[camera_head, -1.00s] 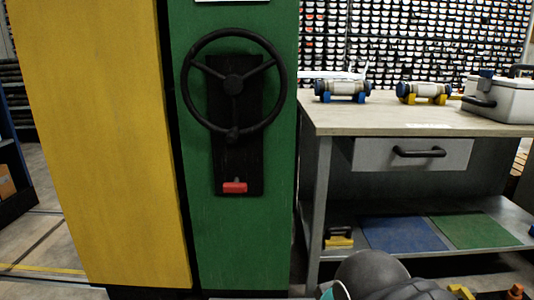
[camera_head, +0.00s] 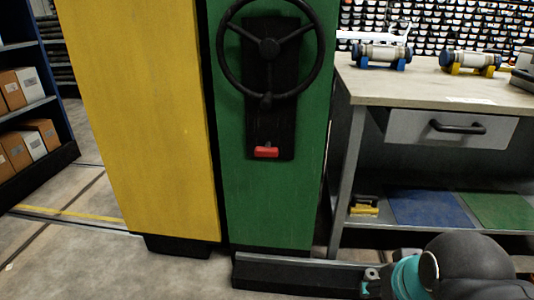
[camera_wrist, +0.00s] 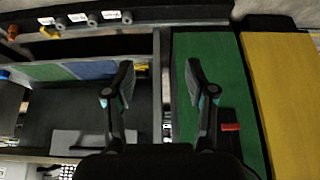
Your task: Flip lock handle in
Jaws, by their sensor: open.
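The red lock handle (camera_head: 266,152) sits at the lower end of a black plate (camera_head: 285,125) on the front of a green cabinet (camera_head: 232,190). A black three-spoked handwheel (camera_head: 268,47) is mounted above it on the same plate. In the wrist view, which appears upside down, the red handle (camera_wrist: 230,127) is right of my gripper (camera_wrist: 160,82). My gripper is open, with its two fingers apart and nothing between them. It is apart from the handle.
A yellow cabinet (camera_head: 140,110) stands left of the green one. A workbench (camera_head: 425,84) with a drawer and cylinders in cradles stands right. Shelves with boxes (camera_head: 30,85) are far left; floor is clear front left.

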